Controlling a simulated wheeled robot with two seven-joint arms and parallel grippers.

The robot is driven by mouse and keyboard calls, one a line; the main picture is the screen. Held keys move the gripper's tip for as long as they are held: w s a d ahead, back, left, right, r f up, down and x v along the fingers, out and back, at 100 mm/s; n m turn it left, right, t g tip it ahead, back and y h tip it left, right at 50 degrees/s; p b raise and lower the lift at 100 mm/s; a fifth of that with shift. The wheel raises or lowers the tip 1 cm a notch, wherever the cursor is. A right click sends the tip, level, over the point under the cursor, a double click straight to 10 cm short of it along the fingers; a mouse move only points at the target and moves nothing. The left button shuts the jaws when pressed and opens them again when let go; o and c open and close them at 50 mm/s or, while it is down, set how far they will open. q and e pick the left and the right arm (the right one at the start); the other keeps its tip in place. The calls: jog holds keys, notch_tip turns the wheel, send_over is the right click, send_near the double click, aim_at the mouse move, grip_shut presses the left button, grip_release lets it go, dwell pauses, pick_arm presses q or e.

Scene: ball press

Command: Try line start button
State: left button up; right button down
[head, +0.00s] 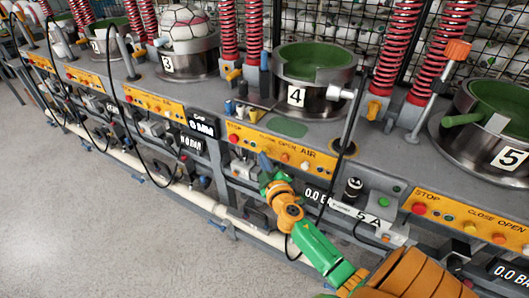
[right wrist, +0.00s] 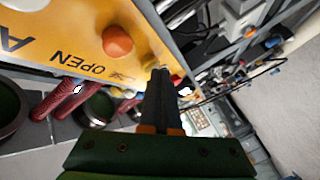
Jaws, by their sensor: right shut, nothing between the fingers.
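My right gripper (head: 265,160) reaches up to the yellow control panel (head: 322,162) of press 4 in the head view. Its dark fingers are shut and empty. In the right wrist view the shut fingertips (right wrist: 160,73) are close to the edge of the yellow panel (right wrist: 60,25), beside a large orange button (right wrist: 117,40) and the word OPEN. I cannot tell whether the fingertips touch anything. The head view also shows an orange button (head: 285,157) right of the fingers and a red button (head: 233,138) left of them. No label reading line start is legible. My left gripper is out of view.
Press 4 (head: 315,98) stands above the panel, with red springs (head: 392,45) beside it. Press 5 (head: 480,140) has its own yellow panel (head: 465,222) at right. Black cables hang in front of the bench. Open grey floor (head: 90,230) lies at lower left.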

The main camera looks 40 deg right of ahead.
dwell(0.5)
jog(key=shift+s+a, duration=0.35)
jog(key=shift+a, duration=0.35)
jog(key=shift+s+a, duration=0.3)
jog(key=shift+a, duration=0.5)
jog(key=shift+s+a, duration=0.35)
jog(key=shift+a, duration=0.4)
jog(key=shift+s+a, duration=0.3)
jog(key=shift+a, duration=0.5)
jog(key=shift+f, duration=0.1)
